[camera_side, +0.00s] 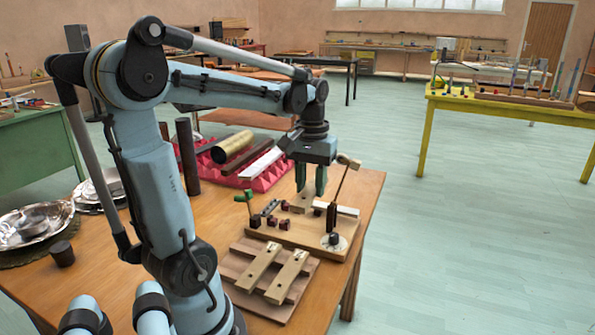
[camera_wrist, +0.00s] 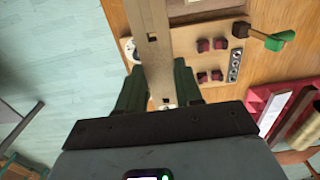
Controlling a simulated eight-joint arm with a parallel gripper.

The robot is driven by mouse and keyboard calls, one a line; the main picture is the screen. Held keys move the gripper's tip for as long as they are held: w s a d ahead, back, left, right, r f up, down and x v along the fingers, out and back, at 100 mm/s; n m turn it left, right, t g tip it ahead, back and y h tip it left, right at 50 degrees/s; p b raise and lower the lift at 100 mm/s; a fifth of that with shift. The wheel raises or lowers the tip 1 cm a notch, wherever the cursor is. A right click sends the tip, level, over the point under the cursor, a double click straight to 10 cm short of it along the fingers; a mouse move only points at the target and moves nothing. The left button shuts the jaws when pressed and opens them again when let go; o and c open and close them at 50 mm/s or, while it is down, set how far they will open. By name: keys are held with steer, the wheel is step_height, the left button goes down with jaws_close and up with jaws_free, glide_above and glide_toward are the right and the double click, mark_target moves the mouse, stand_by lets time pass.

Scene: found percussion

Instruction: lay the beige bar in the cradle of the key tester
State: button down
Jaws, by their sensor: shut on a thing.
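A beige bar (camera_wrist: 152,45) with small holes lies between the fingers of my gripper (camera_wrist: 158,92) in the wrist view, running up past the top edge. In the side view my gripper (camera_side: 311,182) is shut on it, pointing down over the far side of the key tester (camera_side: 280,238). The near part of the bar (camera_side: 302,200) shows below the fingers. The cradle's maroon blocks (camera_wrist: 203,77) stand apart, to the right of the bar in the wrist view, with no bar on them. In the side view the blocks (camera_side: 273,248) sit left of my gripper.
The tester's tilted striker arm (camera_side: 342,182) and round dial (camera_side: 334,243) are right of my gripper. A green-ended peg (camera_side: 249,198) stands at its left. A rack (camera_side: 236,265) with two beige bars is in front. Red foam (camera_side: 213,175) holding tubes and bars lies behind.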

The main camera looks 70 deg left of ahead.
steer(key=shift+w+a+f, duration=0.2)
steer(key=shift+w+a, duration=0.25)
steer(key=shift+w, duration=0.05)
steer(key=shift+w+a+f, duration=0.15)
steer(key=shift+w+a, duration=0.3)
steer(key=shift+w, duration=0.05)
steer(key=s+a+f, duration=0.1)
steer(key=a+f, duration=0.1)
steer(key=a, duration=0.1)
steer(key=s+a+f, duration=0.1)
steer(key=a+f, duration=0.1)
steer(key=a, duration=0.2)
steer(key=s+a+f, duration=0.1)
steer(key=a+f, duration=0.2)
steer(key=a, duration=0.1)
steer(key=shift+s, duration=0.25)
steer(key=shift+f, duration=2)
steer(key=shift+f, duration=0.2)
steer(key=c, duration=0.7)
jaws_free()
steer(key=shift+c, duration=0.2)
steer(key=shift+r, duration=0.1)
